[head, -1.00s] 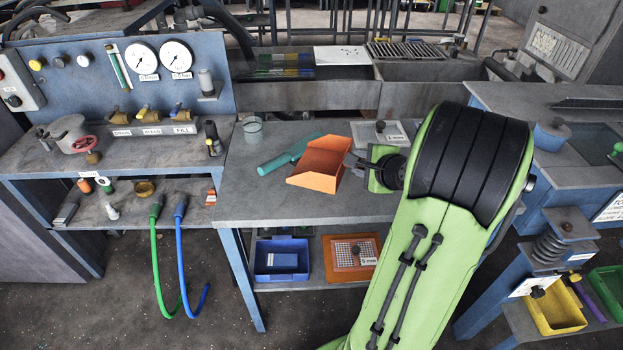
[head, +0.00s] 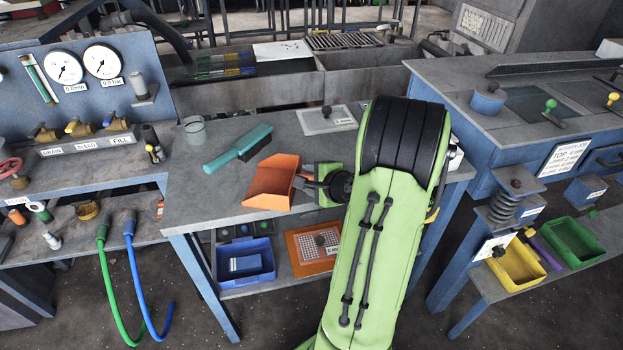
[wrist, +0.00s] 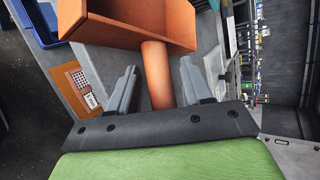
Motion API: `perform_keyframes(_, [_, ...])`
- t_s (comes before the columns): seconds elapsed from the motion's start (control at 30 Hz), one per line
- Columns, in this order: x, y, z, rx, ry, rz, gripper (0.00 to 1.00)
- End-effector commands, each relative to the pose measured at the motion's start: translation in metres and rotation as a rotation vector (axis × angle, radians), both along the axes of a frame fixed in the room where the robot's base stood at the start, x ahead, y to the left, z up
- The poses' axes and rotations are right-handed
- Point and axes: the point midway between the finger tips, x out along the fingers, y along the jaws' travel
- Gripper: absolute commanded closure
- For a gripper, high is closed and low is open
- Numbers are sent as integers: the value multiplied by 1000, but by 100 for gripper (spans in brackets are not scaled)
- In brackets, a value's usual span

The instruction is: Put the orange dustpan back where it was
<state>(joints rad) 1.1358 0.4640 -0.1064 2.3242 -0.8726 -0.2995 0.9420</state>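The orange dustpan (head: 270,184) is over the front part of the middle bench, its open scoop facing left. My gripper (head: 308,183) is at its right, with the fingers on either side of the handle. In the wrist view the round orange handle (wrist: 158,78) runs between the two grey fingers (wrist: 159,84), and the scoop (wrist: 135,25) lies beyond them. I cannot tell whether the dustpan touches the bench top. A teal brush (head: 238,149) lies on the bench behind it, apart from it.
The grey bench top (head: 200,195) is bare left of the dustpan. A glass jar (head: 194,130) stands at its back left and a labelled plate (head: 325,119) lies at the back. A blue bin (head: 244,262) and an orange-framed sieve (head: 314,250) are on the shelf below.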

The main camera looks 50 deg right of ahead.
Motion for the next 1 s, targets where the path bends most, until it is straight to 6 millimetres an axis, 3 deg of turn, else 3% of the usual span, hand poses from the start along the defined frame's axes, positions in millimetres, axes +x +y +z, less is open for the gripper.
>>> perform_keyframes(0.37, [-1, 0, 5, -1, 0, -1, 43])
perform_keyframes(0.8, [-88, 22, 58, -1, 0, -6, 43])
perform_keyframes(1.0, [-100, 27, 64, 0, -1, 0, 43])
